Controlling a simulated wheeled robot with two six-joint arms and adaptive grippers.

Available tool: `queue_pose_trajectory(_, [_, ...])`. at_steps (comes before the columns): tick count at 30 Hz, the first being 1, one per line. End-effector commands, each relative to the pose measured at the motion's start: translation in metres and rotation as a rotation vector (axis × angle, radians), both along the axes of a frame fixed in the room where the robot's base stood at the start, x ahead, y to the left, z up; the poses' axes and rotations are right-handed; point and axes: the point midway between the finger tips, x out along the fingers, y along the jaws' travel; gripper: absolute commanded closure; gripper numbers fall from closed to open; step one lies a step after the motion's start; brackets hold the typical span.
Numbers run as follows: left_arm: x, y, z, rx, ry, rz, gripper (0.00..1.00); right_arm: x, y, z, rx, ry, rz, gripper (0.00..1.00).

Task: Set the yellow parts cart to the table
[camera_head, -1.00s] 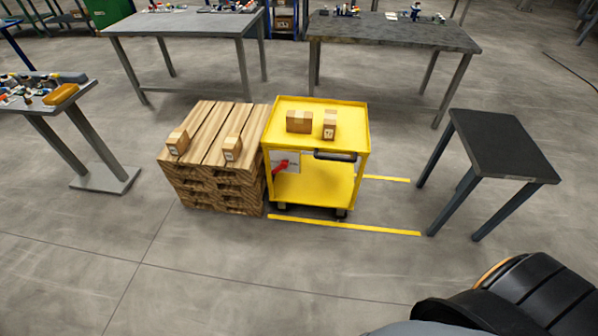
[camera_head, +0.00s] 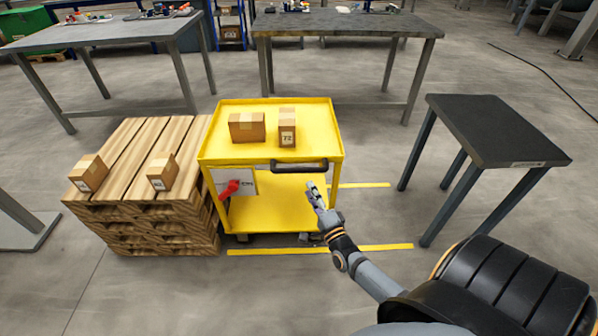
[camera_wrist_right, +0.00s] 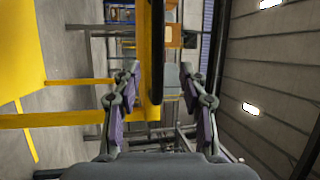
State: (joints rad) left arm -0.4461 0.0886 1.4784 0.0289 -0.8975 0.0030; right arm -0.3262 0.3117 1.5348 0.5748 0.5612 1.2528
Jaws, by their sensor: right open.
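The yellow parts cart (camera_head: 240,218) stands in the middle, against the pallet stack, with a black handle (camera_head: 299,166) on its near edge and two cardboard boxes on top. A red lever (camera_head: 229,189) and a white label show on its side. My right gripper (camera_head: 314,192) is open and empty just below and in front of the handle. In the right wrist view my gripper (camera_wrist_right: 160,72) has its fingers spread, and the black handle bar (camera_wrist_right: 157,45) shows between them; contact cannot be told. A dark table (camera_head: 495,128) stands to the cart's right. My left gripper is not in view.
A wooden pallet stack (camera_head: 140,215) with two boxes stands left of the cart. Yellow floor lines (camera_head: 340,249) run right toward the dark table, with free floor between. Grey workbenches (camera_head: 345,22) stand behind.

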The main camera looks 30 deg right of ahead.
Motion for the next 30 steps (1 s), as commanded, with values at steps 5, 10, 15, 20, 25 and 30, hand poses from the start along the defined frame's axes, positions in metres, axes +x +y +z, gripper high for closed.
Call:
queue_pose_trajectory(5, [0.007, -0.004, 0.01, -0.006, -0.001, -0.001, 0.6, 0.036, -0.005, 0.006, -0.002, -0.004, -0.001, 0.57])
queue_pose_trajectory(10, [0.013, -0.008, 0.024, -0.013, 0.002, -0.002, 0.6, 0.069, -0.01, 0.012, -0.002, -0.001, 0.0, 0.57])
queue_pose_trajectory(15, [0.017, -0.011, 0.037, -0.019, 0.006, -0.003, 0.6, 0.089, -0.013, 0.015, -0.004, 0.002, -0.001, 0.57])
queue_pose_trajectory(20, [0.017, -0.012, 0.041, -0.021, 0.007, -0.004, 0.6, 0.093, -0.014, 0.016, -0.004, 0.003, 0.0, 0.57])
queue_pose_trajectory(25, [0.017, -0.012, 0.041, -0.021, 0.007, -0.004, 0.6, 0.093, -0.014, 0.017, -0.004, 0.004, 0.0, 0.57])
queue_pose_trajectory(30, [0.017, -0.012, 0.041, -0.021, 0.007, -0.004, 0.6, 0.093, -0.014, 0.017, -0.004, 0.004, 0.0, 0.8])
